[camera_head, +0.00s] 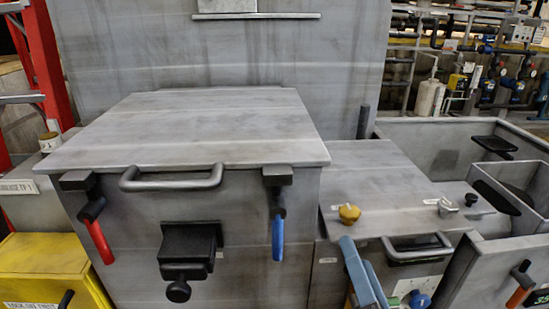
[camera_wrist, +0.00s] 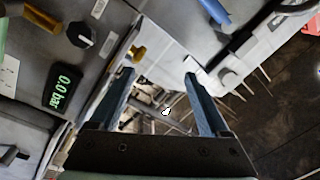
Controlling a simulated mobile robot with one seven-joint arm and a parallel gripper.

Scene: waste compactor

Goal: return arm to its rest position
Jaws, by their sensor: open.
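My gripper (camera_wrist: 158,75) shows in the wrist view with its two blue-grey fingers spread apart. Nothing is held between them. In the head view, the blue-grey fingers (camera_head: 357,252) rise from the bottom edge, right of centre, in front of the lower grey cabinet. The rest of my arm is out of the head view, below its bottom edge. Whether the fingers touch the cabinet cannot be told.
A large grey box with a flat lid (camera_head: 190,125) stands left, with a red lever (camera_head: 100,240) and a blue lever (camera_head: 278,238). A pressure display (camera_wrist: 64,88) reads 0.0 bar.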

